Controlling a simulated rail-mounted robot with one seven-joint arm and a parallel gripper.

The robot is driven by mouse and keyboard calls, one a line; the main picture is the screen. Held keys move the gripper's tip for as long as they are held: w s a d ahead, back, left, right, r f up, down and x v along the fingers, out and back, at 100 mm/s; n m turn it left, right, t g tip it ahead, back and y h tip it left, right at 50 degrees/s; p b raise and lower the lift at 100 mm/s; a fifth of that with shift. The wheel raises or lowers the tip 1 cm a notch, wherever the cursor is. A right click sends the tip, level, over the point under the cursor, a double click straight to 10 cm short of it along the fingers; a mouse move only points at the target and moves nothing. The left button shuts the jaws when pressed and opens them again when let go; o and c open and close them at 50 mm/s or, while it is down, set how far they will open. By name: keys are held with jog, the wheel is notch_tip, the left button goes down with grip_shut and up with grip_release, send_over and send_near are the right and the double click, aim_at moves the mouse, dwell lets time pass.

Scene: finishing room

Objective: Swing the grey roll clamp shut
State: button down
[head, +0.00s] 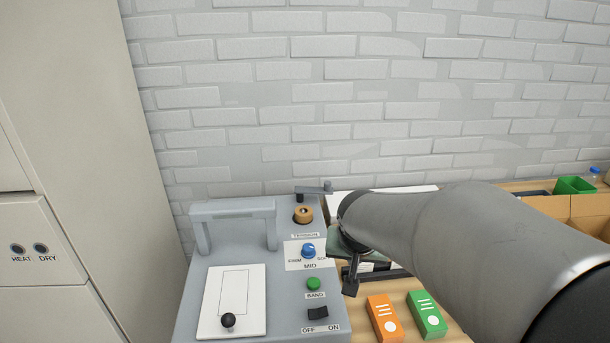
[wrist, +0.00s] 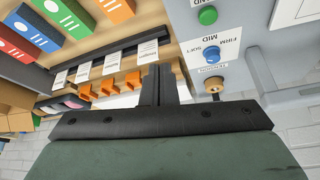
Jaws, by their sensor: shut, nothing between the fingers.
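A grey lever-like arm (head: 314,189), which looks like the roll clamp, stands at the back right corner of the grey machine (head: 265,290). It reaches sideways with a dark post under its left end, behind a tan knob (head: 303,214) by the TENSION label. I cannot tell from here how far it is swung. I cannot make it out in the wrist view. My gripper (head: 350,283) is shut and empty, pointing down just right of the machine, nearer to me than the lever and apart from it. Its closed fingers (wrist: 157,85) also show in the wrist view.
A grey arched bar (head: 235,208) and a white plate with a black ball knob (head: 228,320) are on the machine's left. Orange (head: 384,317) and green (head: 427,313) boxes lie on the bench at right. A brick wall stands behind.

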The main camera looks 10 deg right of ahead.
jog(key=w+d+f+m+t+y+b, duration=0.1)
jog(key=w+d+f+m+t+b, duration=0.2)
jog(key=w, duration=0.7)
jog(key=w+d+f+m+t+y+b, duration=0.2)
jog(key=w+d+f+m+t+b, duration=0.1)
jog(key=w, duration=0.8)
jog(key=w+d+f+m+t+y+b, duration=0.1)
jog(key=w+d+f+m+t+b, duration=0.3)
jog(key=w, duration=0.7)
jog(key=shift+d+f+m+t+y+b, duration=0.1)
jog(key=shift+d+m+t+y+b, duration=0.35)
jog(key=shift+d+t+b, duration=1.3)
jog(key=shift+w+d+r+m+g+b, duration=0.15)
jog(key=shift+r+m+g+b, duration=0.2)
jog(key=shift+b, duration=0.1)
jog(key=shift+f, duration=0.1)
